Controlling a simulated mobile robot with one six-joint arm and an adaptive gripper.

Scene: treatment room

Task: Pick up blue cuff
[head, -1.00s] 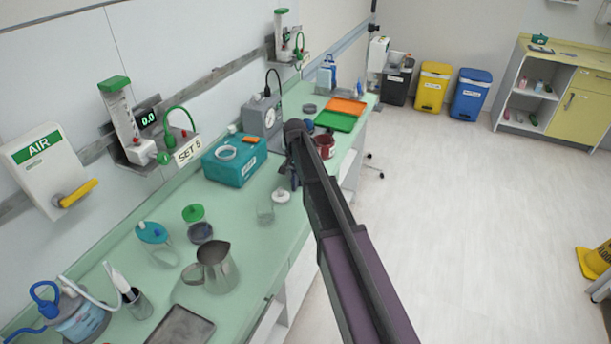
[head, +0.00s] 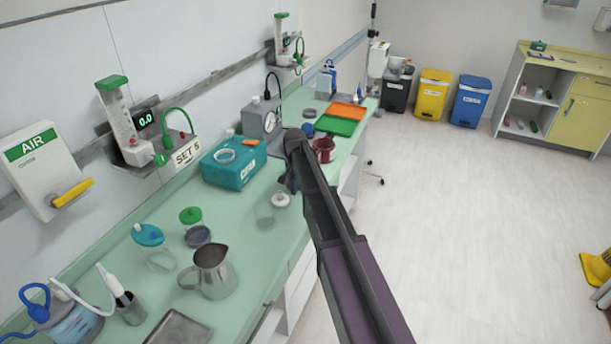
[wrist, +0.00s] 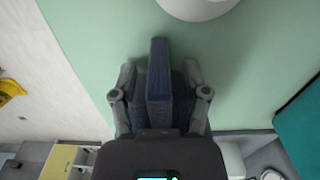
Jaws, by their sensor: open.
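The blue cuff (wrist: 158,70) shows in the wrist view as a dark blue, upright, narrow block on the green counter (wrist: 95,45). My gripper (wrist: 160,92) is open, with one finger on each side of the cuff. I cannot tell whether either finger touches it. In the head view my gripper (head: 291,182) is low over the counter's front part, and my arm hides most of it. I cannot make out the cuff there.
A white round-topped item (head: 280,200) stands close to my gripper, beside a clear cup (head: 264,214). A teal box (head: 235,172) lies to the left and a dark red mug (head: 323,151) behind. The counter's front edge is close.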

